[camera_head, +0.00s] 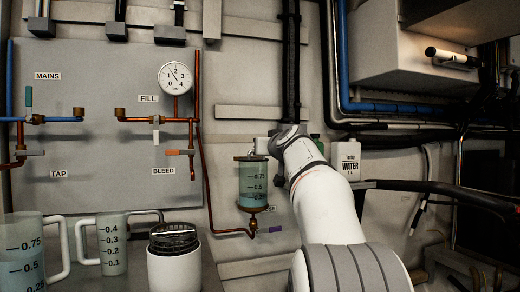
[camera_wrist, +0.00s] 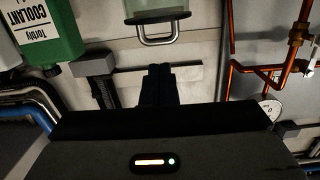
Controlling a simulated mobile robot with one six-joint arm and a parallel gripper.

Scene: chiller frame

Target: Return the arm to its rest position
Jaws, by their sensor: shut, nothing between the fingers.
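My arm (camera_head: 325,205) reaches up from the lower right in the head view. Its dark wrist end (camera_head: 288,140) is at the wall, just right of the glass cylinder (camera_head: 253,182). The gripper's fingers are not clear there. In the wrist view my gripper (camera_wrist: 158,72) shows as two dark fingers side by side, shut and empty. They point toward a metal loop handle (camera_wrist: 157,41) under a pale translucent vessel, with a gap between. The wrist picture is upside down.
A green coolant bottle (camera_wrist: 50,35) is at upper left in the wrist view. Copper pipes (camera_wrist: 265,68) run at right. Measuring jugs (camera_head: 113,250) and a white canister (camera_head: 174,268) stand at lower left.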

